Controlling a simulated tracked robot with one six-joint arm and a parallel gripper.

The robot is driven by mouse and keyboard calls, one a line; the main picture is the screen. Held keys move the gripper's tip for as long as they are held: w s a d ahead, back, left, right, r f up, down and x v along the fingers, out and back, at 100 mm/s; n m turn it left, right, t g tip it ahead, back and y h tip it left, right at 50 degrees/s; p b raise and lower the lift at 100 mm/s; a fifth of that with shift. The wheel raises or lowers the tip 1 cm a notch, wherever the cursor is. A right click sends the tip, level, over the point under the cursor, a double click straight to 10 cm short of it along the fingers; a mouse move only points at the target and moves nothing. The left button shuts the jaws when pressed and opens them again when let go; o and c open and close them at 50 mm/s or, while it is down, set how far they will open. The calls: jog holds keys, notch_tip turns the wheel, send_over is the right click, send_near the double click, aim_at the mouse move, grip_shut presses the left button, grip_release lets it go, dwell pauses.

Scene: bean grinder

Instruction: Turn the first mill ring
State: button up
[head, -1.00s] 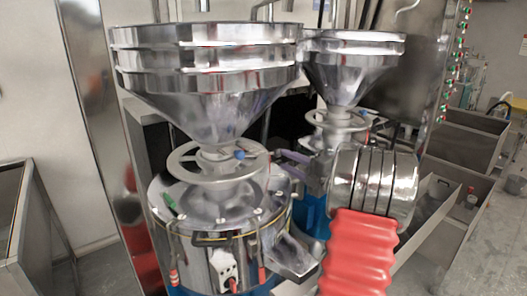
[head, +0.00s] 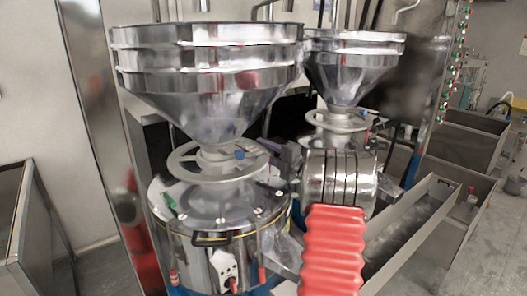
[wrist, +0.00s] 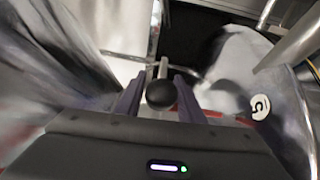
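The near mill's ring (head: 174,166) is a grey metal handwheel below the large steel hopper. In the wrist view, my two purple fingers (wrist: 159,98) stand on either side of a dark round knob (wrist: 160,94) with a short stem. I cannot tell whether the fingers reach or touch it.
The near mill's steel hopper (head: 205,85) overhangs the ring. Its round steel body (head: 200,240) stands below. A second mill with a smaller hopper (head: 355,70) and ring (head: 337,119) is behind. Metal troughs (head: 410,235) are at the right.

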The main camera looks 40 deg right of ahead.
grip_shut()
dwell(0.3)
jog(key=shift+f, duration=0.1)
jog(key=shift+a, duration=0.2)
jog(key=shift+d, duration=0.1)
jog(key=shift+s, duration=0.15)
